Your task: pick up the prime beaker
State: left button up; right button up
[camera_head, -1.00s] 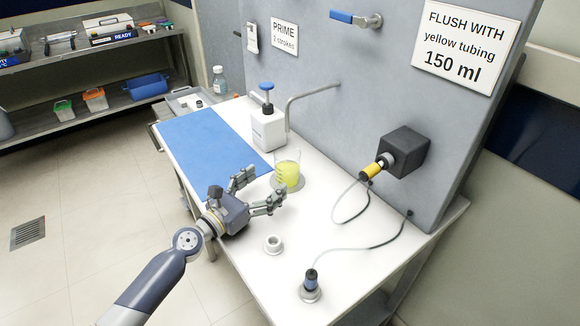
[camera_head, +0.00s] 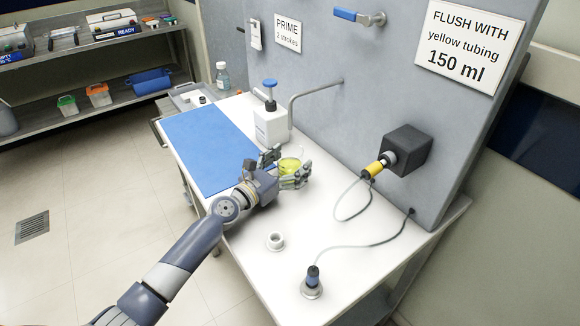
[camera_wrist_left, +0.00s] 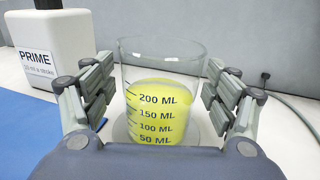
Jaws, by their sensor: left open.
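The beaker (camera_wrist_left: 160,105) is clear glass with black volume marks and holds yellow liquid to about the 200 ML line. It stands upright on the white bench; in the head view the beaker (camera_head: 289,165) is partly hidden by my left gripper. My left gripper (camera_head: 288,168) is open, with its fingers on either side of the beaker. In the left wrist view the fingers (camera_wrist_left: 160,95) flank the glass, with a small gap showing on each side. My right gripper is not in view.
A white PRIME pump bottle (camera_head: 270,125) with a blue top stands just behind the beaker, near a curved grey spout (camera_head: 300,95). A blue mat (camera_head: 208,148) lies left. A white ring (camera_head: 275,241) and a tubing connector (camera_head: 312,284) sit in front.

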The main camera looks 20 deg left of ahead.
pick_arm(q)
jog(key=c, duration=1.3)
jog(key=shift+r, duration=0.2)
